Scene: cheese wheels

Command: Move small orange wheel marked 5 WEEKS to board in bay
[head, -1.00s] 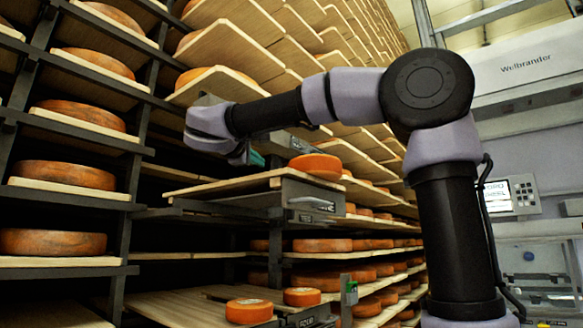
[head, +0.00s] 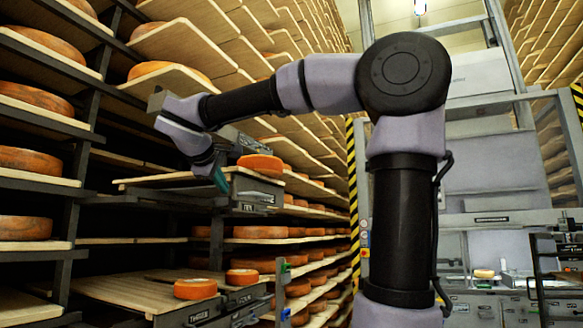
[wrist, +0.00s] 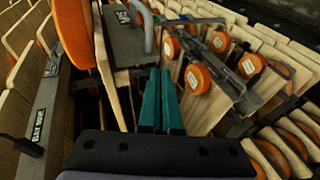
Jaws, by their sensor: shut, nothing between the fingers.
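Another orange wheel (head: 260,166) sits on a higher pulled-out board (head: 150,181). The wrist view shows several labelled orange wheels, among them one on the left (wrist: 197,77) and one on the right (wrist: 250,65). The label writing is too small to read, so I cannot tell which says 5 WEEKS. My gripper (head: 220,182) is shut and empty, pointing down near the higher board's front; its teal fingers lie together in the wrist view (wrist: 161,100).
Shelves of cheese wheels line the left, with one wheel (head: 28,161) on its board. Bay fronts and handles jut out near my gripper, including a labelled beam (wrist: 45,110). A machine with a paler wheel (head: 484,273) stands at right.

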